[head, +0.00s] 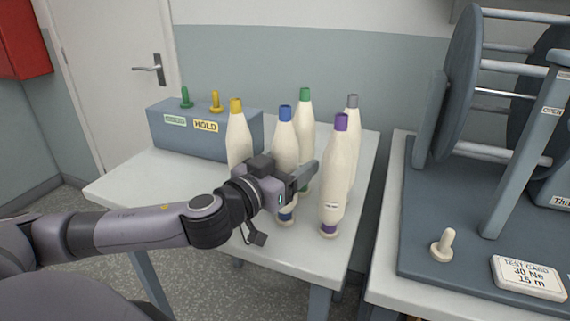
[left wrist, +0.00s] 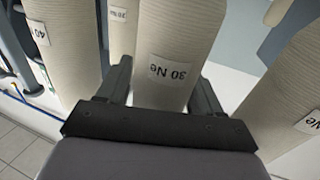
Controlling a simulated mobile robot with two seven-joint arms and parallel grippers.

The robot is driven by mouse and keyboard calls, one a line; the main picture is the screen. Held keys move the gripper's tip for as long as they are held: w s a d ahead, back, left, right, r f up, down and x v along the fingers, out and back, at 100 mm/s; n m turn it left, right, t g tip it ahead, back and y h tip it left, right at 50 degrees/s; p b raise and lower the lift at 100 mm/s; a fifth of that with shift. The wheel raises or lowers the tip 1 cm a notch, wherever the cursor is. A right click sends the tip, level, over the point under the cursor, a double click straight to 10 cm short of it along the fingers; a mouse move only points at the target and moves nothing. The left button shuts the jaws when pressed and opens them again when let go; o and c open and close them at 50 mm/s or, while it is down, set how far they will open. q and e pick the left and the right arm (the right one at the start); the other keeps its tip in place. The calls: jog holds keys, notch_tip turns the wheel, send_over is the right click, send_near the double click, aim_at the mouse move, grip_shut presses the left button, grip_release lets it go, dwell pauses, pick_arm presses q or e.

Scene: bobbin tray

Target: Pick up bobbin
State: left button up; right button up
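Several cream bobbins with coloured tips stand upright on the white table: yellow (head: 238,135), blue (head: 284,140), green (head: 305,122), grey (head: 351,125) and purple (head: 333,185). My left gripper (head: 306,178) is low at the blue-tipped bobbin and hides its middle; that bobbin's base shows below. In the left wrist view, the fingers of my left gripper (left wrist: 162,88) are spread either side of a bobbin labelled 30 Ne (left wrist: 172,45), close to its sides. Whether they press on it is unclear. My right gripper is out of view.
A blue-grey box (head: 170,135) with a HOLD label and green and yellow pegs stands at the table's back left. The purple-tipped bobbin is close to my gripper on the right. A second table (head: 385,235) carries a reel machine (head: 455,95), a peg (head: 443,243) and a test card (head: 528,278).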

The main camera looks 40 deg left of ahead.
pick_arm(q)
jog(key=c, duration=0.7)
